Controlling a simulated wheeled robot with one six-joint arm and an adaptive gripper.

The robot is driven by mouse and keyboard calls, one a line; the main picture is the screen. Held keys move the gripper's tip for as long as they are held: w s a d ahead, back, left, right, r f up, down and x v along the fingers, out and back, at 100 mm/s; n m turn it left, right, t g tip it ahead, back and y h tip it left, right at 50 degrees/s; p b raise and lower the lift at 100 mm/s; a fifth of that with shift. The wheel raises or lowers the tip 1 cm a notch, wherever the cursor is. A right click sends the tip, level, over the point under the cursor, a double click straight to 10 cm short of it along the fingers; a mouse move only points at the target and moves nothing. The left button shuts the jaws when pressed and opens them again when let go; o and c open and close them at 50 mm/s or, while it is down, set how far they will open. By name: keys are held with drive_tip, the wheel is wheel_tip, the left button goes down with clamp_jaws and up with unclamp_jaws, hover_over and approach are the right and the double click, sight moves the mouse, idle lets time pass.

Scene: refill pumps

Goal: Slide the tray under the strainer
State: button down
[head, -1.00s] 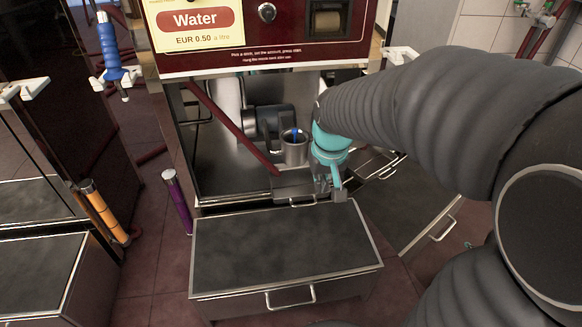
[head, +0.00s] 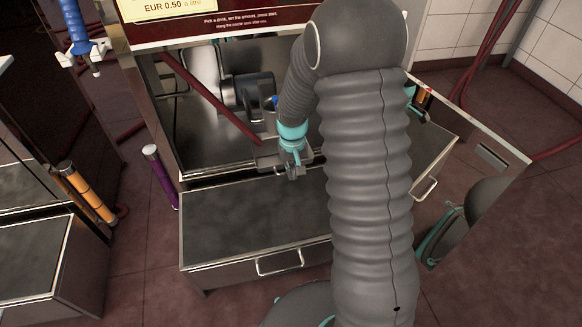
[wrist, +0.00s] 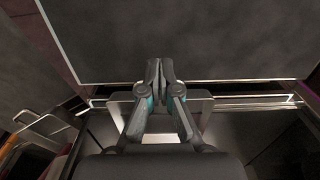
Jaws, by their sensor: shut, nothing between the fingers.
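The tray (head: 267,157) is a small grey metal piece with a front handle, low at the front opening of the pump cabinet. My gripper (head: 291,174) is shut and empty, pointing down at the tray's front, overlapping its right part. I cannot tell whether they touch. In the wrist view the shut fingertips (wrist: 160,68) lie over the cabinet's front edge, and a pale plate, likely the tray (wrist: 198,104), shows partly behind the fingers. The strainer is hidden behind my arm.
A dark-topped drawer box (head: 250,222) with a handle juts out below the opening. A dark red hose (head: 215,105) slants down across the opening to beside the tray. A purple cylinder (head: 161,178) stands at the left. My arm covers the right side.

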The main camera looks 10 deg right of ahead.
wheel_tip(320, 180, down, 7)
drive_tip(key=shift+r, duration=0.15)
drive_tip(key=shift+w, duration=2)
